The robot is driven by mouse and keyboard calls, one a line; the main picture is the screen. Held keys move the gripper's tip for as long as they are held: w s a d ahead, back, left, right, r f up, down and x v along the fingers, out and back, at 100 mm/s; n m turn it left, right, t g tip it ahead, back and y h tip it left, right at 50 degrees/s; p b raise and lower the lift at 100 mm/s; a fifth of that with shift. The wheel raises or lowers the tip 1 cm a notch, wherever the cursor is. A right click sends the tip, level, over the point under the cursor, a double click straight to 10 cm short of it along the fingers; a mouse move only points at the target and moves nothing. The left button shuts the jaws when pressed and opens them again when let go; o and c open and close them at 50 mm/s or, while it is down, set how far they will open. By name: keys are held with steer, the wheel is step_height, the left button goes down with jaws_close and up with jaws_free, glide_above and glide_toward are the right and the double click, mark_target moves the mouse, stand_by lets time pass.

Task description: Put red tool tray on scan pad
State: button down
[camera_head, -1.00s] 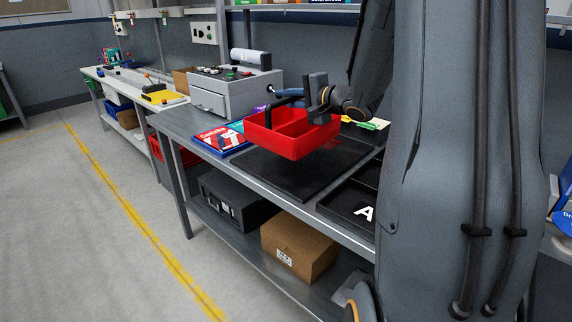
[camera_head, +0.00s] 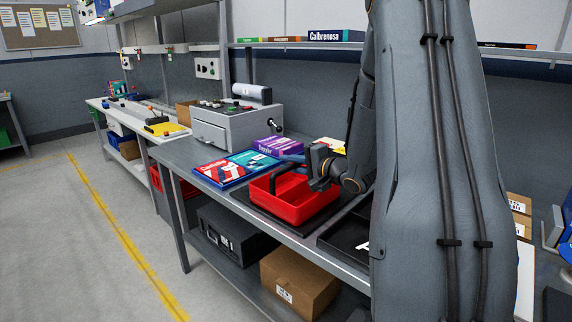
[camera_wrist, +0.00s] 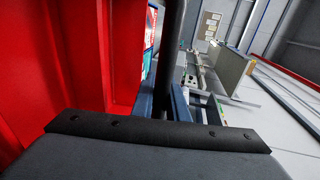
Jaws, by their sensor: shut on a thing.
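The red tool tray (camera_head: 292,207) is an open, divided box with a dark handle (camera_head: 274,181). It sits level over the flat black scan pad (camera_head: 312,228) on the bench, very low; I cannot tell whether it touches. The tray hides most of the pad. My gripper (camera_head: 318,166) is shut on the tray's handle, above the tray's right side. In the wrist view the red tray wall (camera_wrist: 60,60) fills the left and the dark handle bar (camera_wrist: 174,55) runs up between the blue-grey fingers (camera_wrist: 172,104).
A grey control machine (camera_head: 238,122) stands behind to the left. A booklet (camera_head: 225,165) and a purple box (camera_head: 279,147) lie beside the pad. A black tray marked with a letter (camera_head: 345,236) is at the right. A cardboard box (camera_head: 300,280) is on the lower shelf.

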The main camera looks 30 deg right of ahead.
steer(key=c, duration=1.7)
jaws_free()
steer(key=shift+f, duration=0.1)
steer(key=shift+c, duration=0.2)
steer(key=v, duration=1.2)
